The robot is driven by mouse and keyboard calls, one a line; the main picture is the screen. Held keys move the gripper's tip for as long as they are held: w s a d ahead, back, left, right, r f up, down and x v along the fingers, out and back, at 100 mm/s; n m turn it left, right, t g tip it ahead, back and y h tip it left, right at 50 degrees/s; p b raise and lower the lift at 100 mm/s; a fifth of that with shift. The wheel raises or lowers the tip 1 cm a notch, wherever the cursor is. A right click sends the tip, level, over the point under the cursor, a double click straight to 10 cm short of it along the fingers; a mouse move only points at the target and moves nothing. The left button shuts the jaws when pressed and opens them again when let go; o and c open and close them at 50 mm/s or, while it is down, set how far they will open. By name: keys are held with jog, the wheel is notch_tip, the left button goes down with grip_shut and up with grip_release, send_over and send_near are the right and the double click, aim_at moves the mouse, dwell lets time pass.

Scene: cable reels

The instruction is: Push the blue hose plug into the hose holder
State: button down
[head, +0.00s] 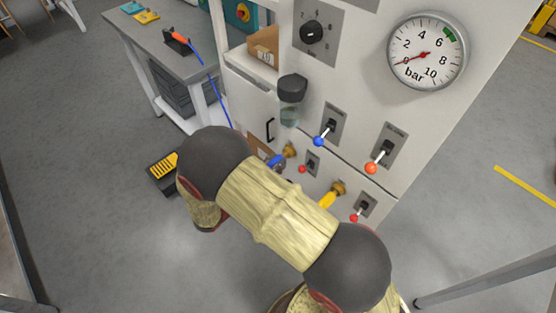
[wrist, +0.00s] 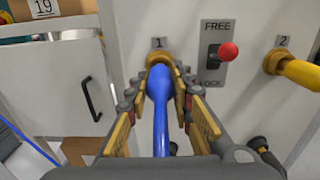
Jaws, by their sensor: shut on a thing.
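The blue hose plug (wrist: 160,90) is held between the two fingers of my gripper (wrist: 160,98) in the wrist view. Its front end meets the brass hose holder (wrist: 157,60) under label 1; how deep it sits inside cannot be told. The plug looks in line with the holder. In the head view a bit of the blue plug (head: 278,161) shows beside the brass holder (head: 290,150), with my arm hiding the gripper. A lever with a red ball (wrist: 228,51) stands right of the holder, on a plate marked FREE and LOCK.
A second holder (wrist: 273,61) with a yellow plug (wrist: 300,72) is at the right. A cabinet door with a black handle (wrist: 91,98) is at the left. Larger blue (head: 318,141) and red (head: 371,168) levers and a gauge (head: 427,50) are above. A blue hose (head: 215,88) hangs from the bench.

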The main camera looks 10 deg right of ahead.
jog(key=shift+v, duration=2)
jog(key=p+v, duration=0.1)
jog(key=v, duration=0.4)
jog(key=shift+s+a, duration=0.25)
jog(key=shift+a, duration=0.05)
dwell(0.5)
